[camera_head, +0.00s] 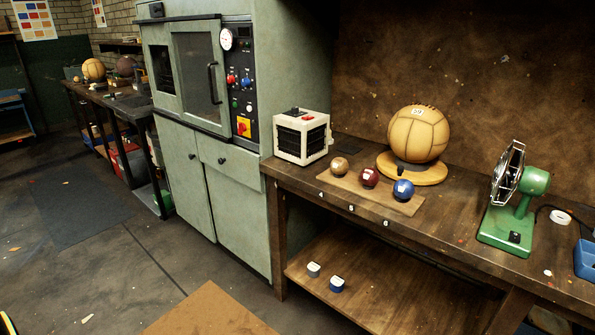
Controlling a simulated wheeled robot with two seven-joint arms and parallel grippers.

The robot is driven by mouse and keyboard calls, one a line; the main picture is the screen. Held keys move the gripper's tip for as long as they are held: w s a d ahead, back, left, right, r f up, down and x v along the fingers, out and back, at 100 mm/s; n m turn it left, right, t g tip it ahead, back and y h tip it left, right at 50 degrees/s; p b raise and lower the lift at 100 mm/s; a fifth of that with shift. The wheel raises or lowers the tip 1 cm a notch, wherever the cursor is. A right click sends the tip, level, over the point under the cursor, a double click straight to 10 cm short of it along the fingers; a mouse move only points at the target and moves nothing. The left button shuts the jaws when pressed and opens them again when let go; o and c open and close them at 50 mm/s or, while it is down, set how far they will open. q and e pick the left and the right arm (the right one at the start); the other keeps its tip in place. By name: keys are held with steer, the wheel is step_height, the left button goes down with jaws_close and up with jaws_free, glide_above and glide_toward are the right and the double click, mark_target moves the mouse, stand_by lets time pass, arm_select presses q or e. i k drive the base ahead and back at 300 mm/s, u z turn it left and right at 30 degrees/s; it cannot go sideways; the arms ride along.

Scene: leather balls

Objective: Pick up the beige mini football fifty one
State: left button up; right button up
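A small beige ball (339,167) sits at the left end of a flat wooden board (361,189) on the workbench. A dark red ball (368,177) and a blue ball (403,190) sit to its right on the same board. The small balls carry pale labels too small to read. A large beige ball (418,134) with a number label, perhaps 59, rests on a round wooden stand (425,172) behind them. Neither of my grippers is in view.
A white-framed box (301,137) stands left of the balls, and a green fan (514,205) to the right. A green oven cabinet (232,205) adjoins the workbench (460,226). Two small containers (325,278) sit on the lower shelf. A brown panel (210,311) lies in the foreground.

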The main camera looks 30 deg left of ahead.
mark_target(340, 165)
steer(key=z, duration=0.6)
steer(key=k, duration=0.2)
steer(key=u, duration=2.2)
steer(key=i, duration=1.65)
steer(key=z, duration=1)
steer(key=i, duration=0.8)
steer(key=z, duration=0.85)
